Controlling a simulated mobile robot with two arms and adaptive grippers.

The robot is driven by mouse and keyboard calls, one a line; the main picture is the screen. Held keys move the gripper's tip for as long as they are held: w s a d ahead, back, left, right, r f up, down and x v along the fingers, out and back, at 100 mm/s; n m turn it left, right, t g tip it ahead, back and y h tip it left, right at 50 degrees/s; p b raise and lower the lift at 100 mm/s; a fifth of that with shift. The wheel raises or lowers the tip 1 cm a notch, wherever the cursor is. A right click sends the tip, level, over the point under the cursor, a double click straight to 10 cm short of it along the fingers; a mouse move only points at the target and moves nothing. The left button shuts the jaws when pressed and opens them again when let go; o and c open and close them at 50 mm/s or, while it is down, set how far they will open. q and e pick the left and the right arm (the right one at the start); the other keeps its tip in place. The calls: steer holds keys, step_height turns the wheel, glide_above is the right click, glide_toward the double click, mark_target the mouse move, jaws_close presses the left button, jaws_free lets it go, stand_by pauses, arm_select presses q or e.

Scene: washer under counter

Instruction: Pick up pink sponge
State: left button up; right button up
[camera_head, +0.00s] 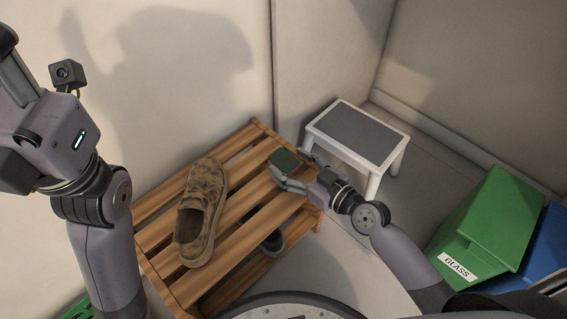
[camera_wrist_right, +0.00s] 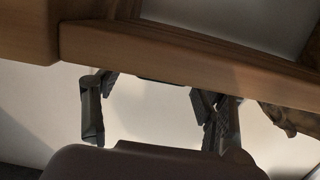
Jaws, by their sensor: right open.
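I cannot make out a pink sponge in either view. My right gripper (camera_head: 291,172) is over the right part of the wooden slatted rack (camera_head: 237,243) in the head view. In the right wrist view its fingers (camera_wrist_right: 155,112) are spread apart with nothing seen between them, and a wooden slat (camera_wrist_right: 190,62) crosses above them. A dark green square patch shows at its tip in the head view; I cannot tell whether it is part of the gripper. My left gripper (camera_head: 18,80) is raised at the upper left, its tips cut off by the frame.
A brown patterned shoe (camera_head: 201,213) lies on the rack's top, left of my right gripper. A dark shoe (camera_head: 272,242) shows on the level below. A white step stool (camera_head: 357,132) stands behind right. Green (camera_head: 490,228) and blue (camera_head: 545,255) bins stand at the right. Walls close the back.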

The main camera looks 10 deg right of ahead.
steer(key=shift+w+a, duration=0.2)
steer(key=shift+w, duration=0.1)
steer(key=c, duration=0.8)
